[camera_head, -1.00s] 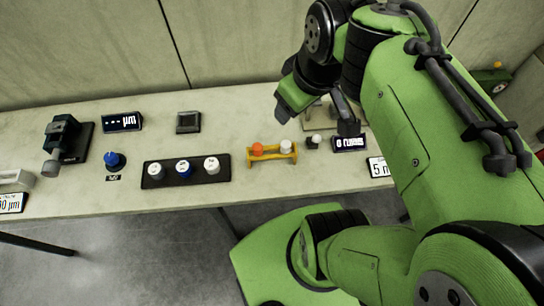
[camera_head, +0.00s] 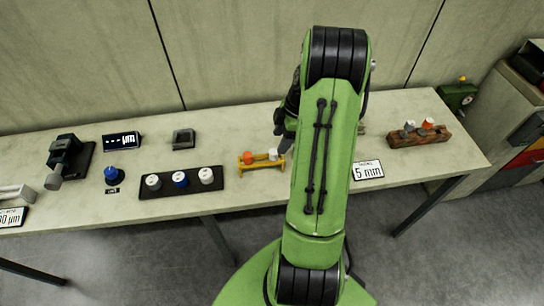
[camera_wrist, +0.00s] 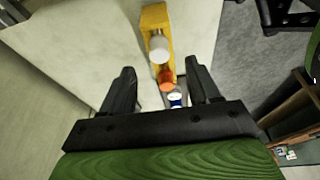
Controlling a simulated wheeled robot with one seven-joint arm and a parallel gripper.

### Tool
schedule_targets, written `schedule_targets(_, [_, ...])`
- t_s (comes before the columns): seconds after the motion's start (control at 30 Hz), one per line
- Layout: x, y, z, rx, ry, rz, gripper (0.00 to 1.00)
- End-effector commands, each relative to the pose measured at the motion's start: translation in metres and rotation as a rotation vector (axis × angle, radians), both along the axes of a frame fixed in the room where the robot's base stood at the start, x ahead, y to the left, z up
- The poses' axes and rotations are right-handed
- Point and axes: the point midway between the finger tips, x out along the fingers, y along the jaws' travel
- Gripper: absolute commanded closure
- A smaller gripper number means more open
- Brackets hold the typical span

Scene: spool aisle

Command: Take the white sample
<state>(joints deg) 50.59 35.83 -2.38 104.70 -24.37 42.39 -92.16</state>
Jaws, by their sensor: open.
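A yellow rack (camera_head: 262,168) on the table holds an orange sample (camera_head: 248,158) at left and a white sample (camera_head: 273,154) at right. In the wrist view the yellow rack (camera_wrist: 155,20), white sample (camera_wrist: 160,50) and orange sample (camera_wrist: 166,78) show between and beyond my open, empty gripper (camera_wrist: 160,66). In the head view my gripper is mostly hidden behind my arm, just right of the rack.
A "5 mm" sign (camera_head: 368,170) lies near the front edge. A blue knob (camera_head: 112,173), display (camera_head: 121,140) and dark device (camera_head: 68,155) stand at left.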

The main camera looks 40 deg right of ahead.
Motion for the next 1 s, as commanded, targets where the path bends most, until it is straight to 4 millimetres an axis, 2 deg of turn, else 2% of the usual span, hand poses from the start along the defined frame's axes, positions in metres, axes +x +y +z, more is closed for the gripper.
schedule_targets(0.37, [0.011, 0.016, -0.055, 0.002, 0.003, 0.0, 0.39])
schedule_targets(0.63, [0.012, 0.016, -0.059, -0.001, 0.001, 0.0, 0.41])
schedule_targets(1.0, [0.012, 0.016, -0.059, -0.001, 0.001, -0.001, 0.97])
